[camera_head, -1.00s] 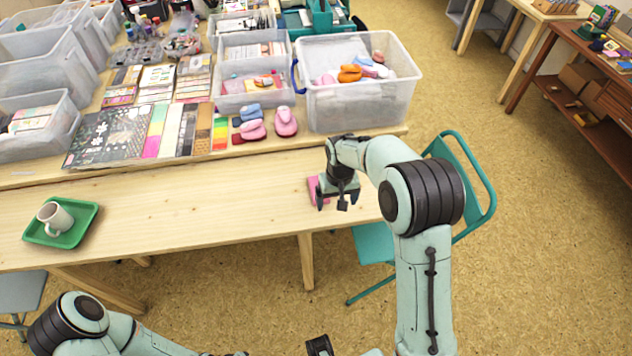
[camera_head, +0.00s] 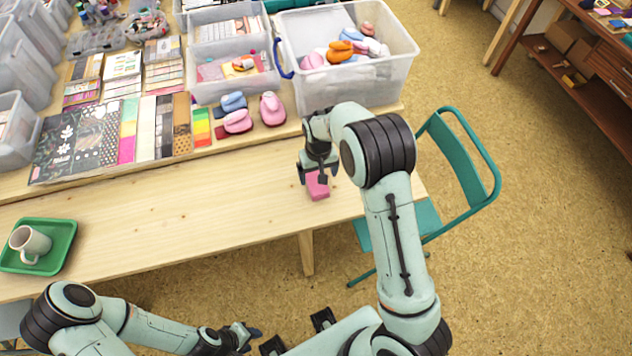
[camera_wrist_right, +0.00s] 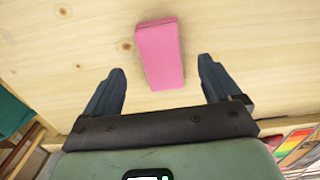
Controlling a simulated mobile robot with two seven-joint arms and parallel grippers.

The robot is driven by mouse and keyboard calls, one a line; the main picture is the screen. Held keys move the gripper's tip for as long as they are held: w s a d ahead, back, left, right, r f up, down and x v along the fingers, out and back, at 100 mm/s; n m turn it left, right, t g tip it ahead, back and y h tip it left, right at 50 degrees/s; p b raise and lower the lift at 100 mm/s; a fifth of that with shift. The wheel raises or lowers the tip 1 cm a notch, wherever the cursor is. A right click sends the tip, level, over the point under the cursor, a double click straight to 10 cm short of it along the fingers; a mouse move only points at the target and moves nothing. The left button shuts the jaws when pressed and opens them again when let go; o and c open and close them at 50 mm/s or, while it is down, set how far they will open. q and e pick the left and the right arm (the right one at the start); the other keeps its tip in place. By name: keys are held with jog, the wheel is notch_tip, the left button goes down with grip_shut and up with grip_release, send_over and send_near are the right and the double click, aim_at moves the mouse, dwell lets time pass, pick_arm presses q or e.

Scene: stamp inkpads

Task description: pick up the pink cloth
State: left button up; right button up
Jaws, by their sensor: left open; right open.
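The pink cloth (camera_head: 317,187) is a small folded block on the wooden table, near its front right end. In the right wrist view the cloth (camera_wrist_right: 160,54) lies just ahead of and partly between the fingertips, with bare wood on both sides. My right gripper (camera_head: 318,171) is over the cloth's far edge; the right wrist view shows its fingers (camera_wrist_right: 161,75) apart and empty. My left gripper (camera_head: 250,332) is low at the front, off the table and far from the cloth, with nothing seen in it.
A clear bin (camera_head: 345,75) of colourful items stands behind the right arm. Pink and blue punches (camera_head: 237,122) and paper pads (camera_head: 110,135) line the back. A green tray (camera_head: 62,240) with a white mug (camera_head: 30,243) is at left. A teal chair (camera_head: 470,165) stands right.

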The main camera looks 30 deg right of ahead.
jog(key=shift+f, duration=2.8)
jog(key=c, duration=1.1)
